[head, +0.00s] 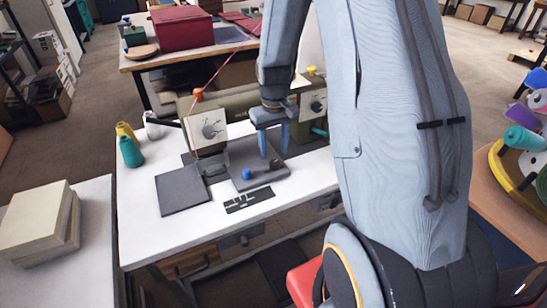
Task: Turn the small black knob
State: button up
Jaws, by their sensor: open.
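An olive-green sewing machine (240,107) stands on a white table, with a pale plate at each end. A small dark round shape, perhaps the black knob (316,105), shows on the right plate. A larger dark, spidery shape (212,130) shows on the left plate; I cannot tell which is the knob. My gripper (274,147) points down in front of the machine, between the two plates. Its two blue fingers are apart with nothing seen between them. It hides part of the machine's body and appears left of the right-hand dark shape.
A grey block with a blue ball (246,174) sits below my gripper. A dark flat square (183,190) and a small dark strip (249,200) lie on the white table. Teal (131,152) and yellow (126,132) spools stand at its left. The table's front left is clear.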

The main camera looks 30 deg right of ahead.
jog(key=shift+r, duration=1.3)
jog(key=shift+a, duration=0.1)
jog(key=s+a+r, duration=0.3)
jog(key=s+a, duration=0.2)
jog(key=s, duration=0.3)
jog(key=s+a+r+t, duration=0.1)
jog(key=s+a+r, duration=0.2)
jog(key=s+a, duration=0.2)
jog(key=s, duration=0.3)
jog(key=shift+a+r, duration=0.2)
jog(key=shift+a, duration=0.15)
